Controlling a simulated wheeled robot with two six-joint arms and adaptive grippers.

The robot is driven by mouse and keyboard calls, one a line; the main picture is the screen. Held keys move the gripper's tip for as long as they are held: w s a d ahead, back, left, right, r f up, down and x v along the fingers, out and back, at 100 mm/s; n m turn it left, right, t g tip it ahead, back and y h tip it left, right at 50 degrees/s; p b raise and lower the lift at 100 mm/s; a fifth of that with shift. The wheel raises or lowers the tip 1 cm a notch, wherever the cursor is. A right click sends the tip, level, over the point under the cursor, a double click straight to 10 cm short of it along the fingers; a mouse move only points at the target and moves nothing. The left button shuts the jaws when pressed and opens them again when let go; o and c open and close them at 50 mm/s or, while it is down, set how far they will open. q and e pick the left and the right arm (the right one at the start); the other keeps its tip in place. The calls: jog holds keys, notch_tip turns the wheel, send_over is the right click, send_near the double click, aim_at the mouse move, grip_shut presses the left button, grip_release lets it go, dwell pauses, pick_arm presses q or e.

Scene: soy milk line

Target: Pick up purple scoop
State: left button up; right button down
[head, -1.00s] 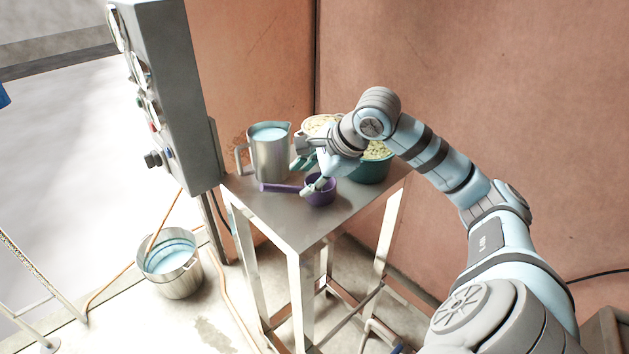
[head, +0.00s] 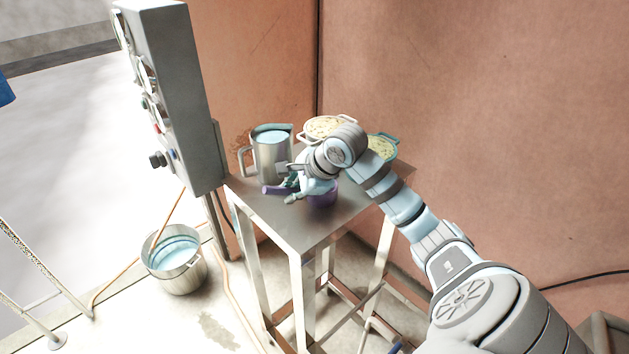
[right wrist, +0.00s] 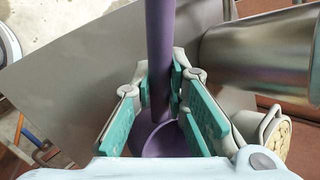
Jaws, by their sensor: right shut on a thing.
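The purple scoop (head: 322,197) is at the small metal table in the head view, its cup partly hidden by my right gripper. Its handle end shows to the left of the gripper. My right gripper (head: 291,188) is shut on the scoop's handle. In the right wrist view the purple handle (right wrist: 160,50) runs up between the teal-padded fingers of the gripper (right wrist: 160,85), and the scoop's cup (right wrist: 165,140) lies under the gripper. I cannot tell whether the scoop touches the tabletop. My left gripper is not in view.
A metal pitcher (head: 271,160) of pale liquid stands close behind the scoop. A pale bowl (head: 309,136) and a teal bowl (head: 394,140) stand at the table's (head: 290,223) back. A grey control box (head: 178,100) rises to the left. A bucket (head: 177,275) sits on the floor.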

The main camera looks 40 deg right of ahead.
jog(key=shift+w+r, duration=0.1)
jog(key=shift+r, duration=0.15)
notch_tip(320, 180, up, 20)
jog(key=p, duration=0.5)
jog(key=shift+f, duration=0.15)
jog(key=shift+f, duration=0.1)
jog(key=c, duration=2.1)
grip_release()
grip_shut()
